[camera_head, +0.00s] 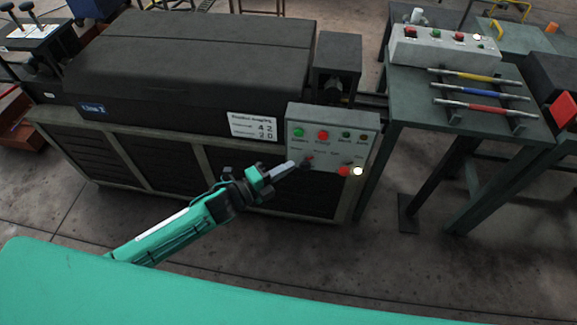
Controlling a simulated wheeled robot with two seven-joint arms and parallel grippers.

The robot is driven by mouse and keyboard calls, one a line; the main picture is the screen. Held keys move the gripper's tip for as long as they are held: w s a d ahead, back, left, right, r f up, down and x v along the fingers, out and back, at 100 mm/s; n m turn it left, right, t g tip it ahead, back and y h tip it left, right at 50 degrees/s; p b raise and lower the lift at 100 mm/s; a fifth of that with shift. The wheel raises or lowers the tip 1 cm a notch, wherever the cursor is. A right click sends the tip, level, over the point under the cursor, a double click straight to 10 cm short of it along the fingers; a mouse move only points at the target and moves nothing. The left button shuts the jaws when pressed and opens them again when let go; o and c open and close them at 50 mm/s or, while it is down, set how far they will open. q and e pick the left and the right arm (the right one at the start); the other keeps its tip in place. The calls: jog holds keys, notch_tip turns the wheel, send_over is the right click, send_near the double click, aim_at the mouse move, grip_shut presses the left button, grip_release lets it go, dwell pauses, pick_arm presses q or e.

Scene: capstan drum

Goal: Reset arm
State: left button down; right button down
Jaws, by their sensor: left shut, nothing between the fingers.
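My left arm comes in from the lower left. Its gripper (291,166) is shut and empty, with its tips in front of the left edge of a grey control panel (333,116). From this view I cannot tell whether the tips touch the panel or a knob near them. The panel carries green and red buttons on its upper row, dark knobs below, and a red button and a lit white lamp at its lower right. My right gripper is not in view.
A long dark machine (190,65) with a white label (251,127) stands behind the panel. To the right, a table (470,105) bears yellow, blue and red-marked bars and a second button box (443,50). Open floor lies below the table.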

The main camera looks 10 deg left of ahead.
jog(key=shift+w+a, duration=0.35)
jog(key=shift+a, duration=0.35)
